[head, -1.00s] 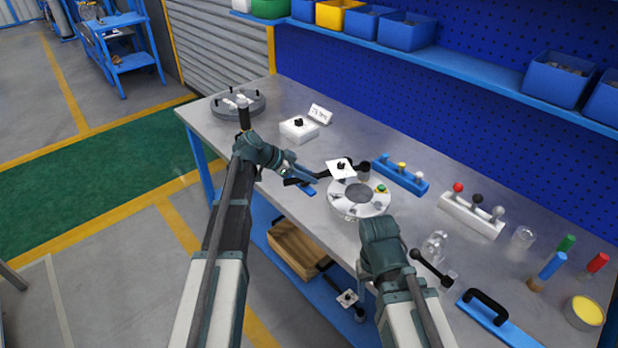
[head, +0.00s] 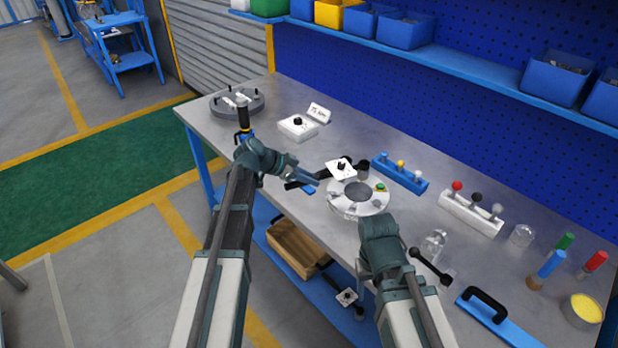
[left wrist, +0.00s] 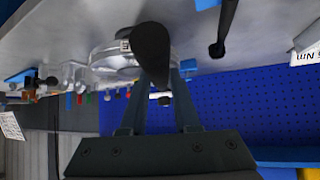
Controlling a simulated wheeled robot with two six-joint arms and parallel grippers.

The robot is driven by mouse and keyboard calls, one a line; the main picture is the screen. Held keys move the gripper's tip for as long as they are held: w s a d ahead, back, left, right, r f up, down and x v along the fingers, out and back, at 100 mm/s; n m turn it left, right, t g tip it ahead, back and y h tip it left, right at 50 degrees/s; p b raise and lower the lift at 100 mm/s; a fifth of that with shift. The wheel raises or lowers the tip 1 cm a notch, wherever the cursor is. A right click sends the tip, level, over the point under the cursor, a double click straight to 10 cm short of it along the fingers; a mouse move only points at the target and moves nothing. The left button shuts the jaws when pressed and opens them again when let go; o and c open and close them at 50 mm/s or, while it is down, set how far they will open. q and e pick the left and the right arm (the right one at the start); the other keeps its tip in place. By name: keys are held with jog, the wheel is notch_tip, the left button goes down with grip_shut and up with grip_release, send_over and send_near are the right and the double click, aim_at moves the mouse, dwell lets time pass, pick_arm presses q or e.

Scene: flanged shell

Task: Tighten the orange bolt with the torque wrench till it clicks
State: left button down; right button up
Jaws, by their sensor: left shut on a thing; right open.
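The torque wrench (head: 325,174) is dark, with a white card (head: 341,169) near its head. It lies across the left edge of the flanged shell (head: 346,207), a round pale ring with a dark centre. My left gripper (head: 312,180) is shut on the wrench's black handle, which shows large between the fingers in the left wrist view (left wrist: 152,50). A dark socket-like piece (head: 363,170) is at the wrench's far end. I cannot make out the orange bolt; a green spot (head: 381,187) shows on the ring. My right gripper (head: 368,282) is open and empty before the shell.
A white block (head: 298,127) stands behind the wrench. A blue rack (head: 400,174) and white rack (head: 470,214) stand right of the shell.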

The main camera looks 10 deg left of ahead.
pick_arm(q)
jog(key=shift+r, duration=0.15)
pick_arm(e)
jog(key=shift+r, duration=0.1)
pick_arm(q)
jog(key=shift+r+p, duration=2.9)
jog(key=shift+p, duration=0.15)
pick_arm(e)
jog(key=shift+r, duration=2.9)
jog(key=shift+c, duration=0.2)
